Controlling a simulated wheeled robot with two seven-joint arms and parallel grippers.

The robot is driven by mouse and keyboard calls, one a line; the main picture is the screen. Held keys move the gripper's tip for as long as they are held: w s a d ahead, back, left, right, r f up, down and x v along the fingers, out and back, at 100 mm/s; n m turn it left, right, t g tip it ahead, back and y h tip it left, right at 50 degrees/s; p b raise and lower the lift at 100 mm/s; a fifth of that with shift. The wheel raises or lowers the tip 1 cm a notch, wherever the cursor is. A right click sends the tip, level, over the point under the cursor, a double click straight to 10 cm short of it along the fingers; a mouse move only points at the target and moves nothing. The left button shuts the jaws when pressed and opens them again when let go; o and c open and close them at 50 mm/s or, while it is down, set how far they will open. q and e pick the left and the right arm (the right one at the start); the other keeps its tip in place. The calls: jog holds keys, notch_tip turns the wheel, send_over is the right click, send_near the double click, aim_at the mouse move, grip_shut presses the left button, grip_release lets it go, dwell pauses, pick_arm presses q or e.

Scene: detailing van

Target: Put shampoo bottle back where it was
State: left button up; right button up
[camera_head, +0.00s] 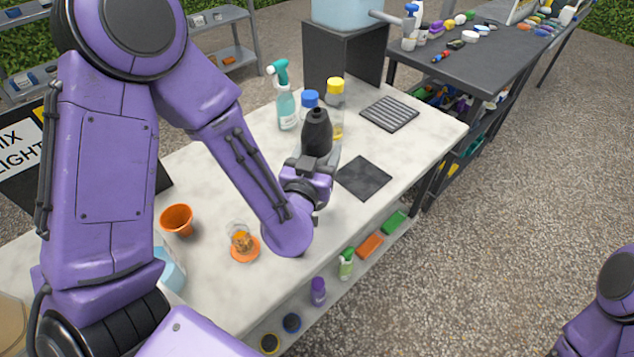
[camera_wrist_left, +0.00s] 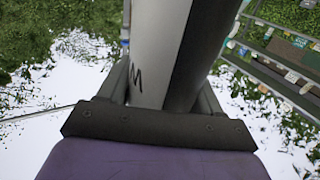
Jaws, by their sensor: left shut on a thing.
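My left gripper (camera_head: 318,158) is shut on a dark bottle (camera_head: 317,132) with a narrow dark top, over the white worktop (camera_head: 215,195). In the left wrist view the held bottle (camera_wrist_left: 160,55) is close up, pale grey and dark grey, between the fingers, with part of a letter marking showing. I cannot read its name. Whether its base touches the worktop is hidden by the gripper. A dark square mat (camera_head: 364,179) lies bare to the right of the gripper. My right gripper is out of view.
Behind the held bottle stand a teal spray bottle (camera_head: 286,105), a blue-capped bottle (camera_head: 310,99) and a yellow-capped bottle (camera_head: 336,95). A ridged grey mat (camera_head: 389,114) lies at the back right. An orange cup (camera_head: 177,220) and an orange dish (camera_head: 245,250) are nearer left.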

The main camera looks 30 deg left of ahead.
pick_arm(q)
jog(key=f, duration=0.1)
jog(key=w+a+f, duration=0.1)
jog(key=f, duration=0.3)
jog(key=shift+w+a+f, duration=0.15)
jog(key=shift+w+a, duration=0.2)
jog(key=shift+w+f, duration=0.1)
jog(key=shift+f, duration=0.25)
